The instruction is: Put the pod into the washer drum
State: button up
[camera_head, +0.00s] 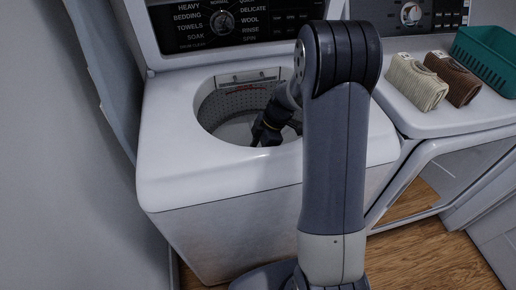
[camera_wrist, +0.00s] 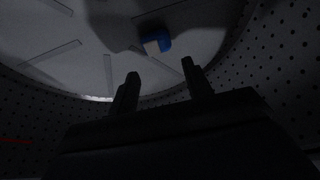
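The washer (camera_head: 215,165) is a white top-loader with its lid up. My gripper (camera_head: 268,138) reaches down through the round opening into the washer drum (camera_head: 236,105). In the wrist view the drum floor (camera_wrist: 85,35) is pale with raised ribs, and its wall has small holes. The pod (camera_wrist: 156,43), blue and white, lies on the drum floor beyond my fingertips. My gripper (camera_wrist: 160,80) is open in the wrist view, with its two fingers apart and nothing between them. The pod cannot be seen in the head view.
The raised washer lid is behind the opening, and a wall is at the left.

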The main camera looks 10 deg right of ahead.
jog(key=shift+o, duration=1.1)
jog(key=shift+r, duration=0.1)
jog(key=p+v, duration=0.2)
jog(key=v, duration=1.1)
jog(key=shift+a, duration=0.25)
jog(key=b+x, duration=0.1)
jog(key=x, duration=1.2)
jog(key=shift+d+b, duration=0.2)
jog(key=shift+b, duration=0.1)
jog(key=shift+f+b, duration=0.2)
jog(key=shift+b, duration=0.1)
jog(key=shift+r, duration=0.15)
